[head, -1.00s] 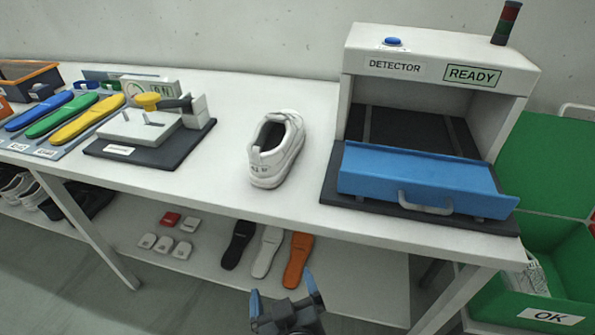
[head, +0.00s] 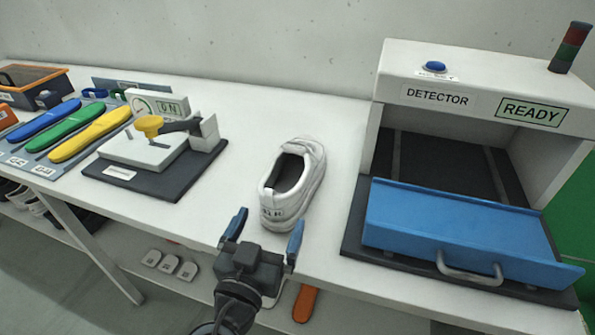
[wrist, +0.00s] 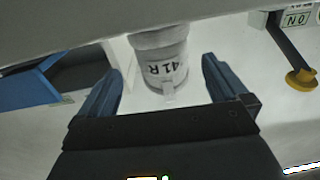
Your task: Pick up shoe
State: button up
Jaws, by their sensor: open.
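A white shoe (head: 303,167) stands upright on the white table in the head view, its heel toward me and its toe toward the wall. My gripper (head: 265,232) is open, just in front of the heel, with its two blue fingers spread and nothing between them. In the wrist view, the shoe's heel (wrist: 163,65), marked "41 R", shows ahead of and between the open fingers (wrist: 162,88). The fingers look apart from the shoe. The shoe's front part is hidden in the wrist view.
The detector (head: 470,85), with a blue flap (head: 465,225) and handle, stands right of the shoe. A dark-based device with a yellow knob (head: 148,124) stands left. Blue, green and yellow insoles (head: 80,130) lie further left. The white table (head: 240,120) is bare around the shoe.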

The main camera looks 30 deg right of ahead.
jog(key=p+x, duration=0.2)
jog(key=x, duration=0.4)
jog(key=shift+a+f, duration=0.1)
jog(key=c, duration=1.7)
